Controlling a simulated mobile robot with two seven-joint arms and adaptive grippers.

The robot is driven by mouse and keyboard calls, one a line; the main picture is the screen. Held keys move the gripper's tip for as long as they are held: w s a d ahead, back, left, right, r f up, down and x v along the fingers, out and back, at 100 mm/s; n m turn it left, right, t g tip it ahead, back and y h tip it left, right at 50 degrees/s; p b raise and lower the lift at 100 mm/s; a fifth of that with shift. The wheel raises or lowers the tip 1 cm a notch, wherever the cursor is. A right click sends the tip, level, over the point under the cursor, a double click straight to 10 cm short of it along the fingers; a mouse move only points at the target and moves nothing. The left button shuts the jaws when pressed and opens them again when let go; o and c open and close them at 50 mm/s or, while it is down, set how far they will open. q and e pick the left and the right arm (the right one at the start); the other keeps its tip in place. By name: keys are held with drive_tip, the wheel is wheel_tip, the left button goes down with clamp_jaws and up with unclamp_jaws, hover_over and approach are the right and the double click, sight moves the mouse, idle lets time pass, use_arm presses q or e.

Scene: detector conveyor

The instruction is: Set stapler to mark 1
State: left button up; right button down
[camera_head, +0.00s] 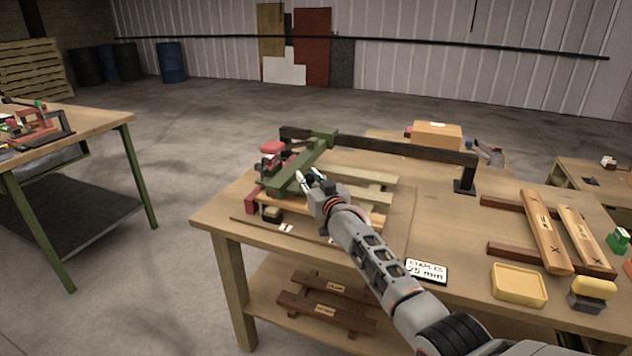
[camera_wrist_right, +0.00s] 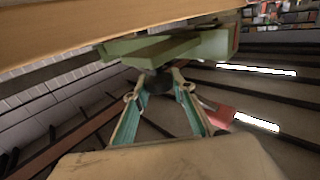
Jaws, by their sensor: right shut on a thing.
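The stapler (camera_head: 304,163) looks like a long green bar lying slantwise over the wooden slats on the workbench, with red parts (camera_head: 272,147) at its left. My right gripper (camera_head: 309,181) reaches in from the front right and is at the near right side of the green bar. In the wrist view its two teal-lined fingers (camera_wrist_right: 158,82) close on a small dark part under the green body (camera_wrist_right: 165,47). Small white tags lie at the front of the work area; one is the left tag (camera_head: 286,228). Their writing is too small to read. My left gripper is not in view.
A dark rail (camera_head: 400,151) runs along the back of the bench. A card reading "STAPLES 25 mm" (camera_head: 426,271), a yellow tray (camera_head: 519,285) and wooden boards (camera_head: 545,232) lie at the right. Another table (camera_head: 85,120) stands at the left.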

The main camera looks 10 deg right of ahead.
drive_tip(key=shift+a, duration=0.2)
drive_tip(key=c, duration=1.7)
unclamp_jaws()
drive_tip(key=shift+d, duration=0.1)
drive_tip(key=shift+s, duration=0.25)
drive_tip(key=v, duration=1.1)
drive_tip(key=shift+s, duration=0.2)
drive_tip(key=shift+f, duration=0.1)
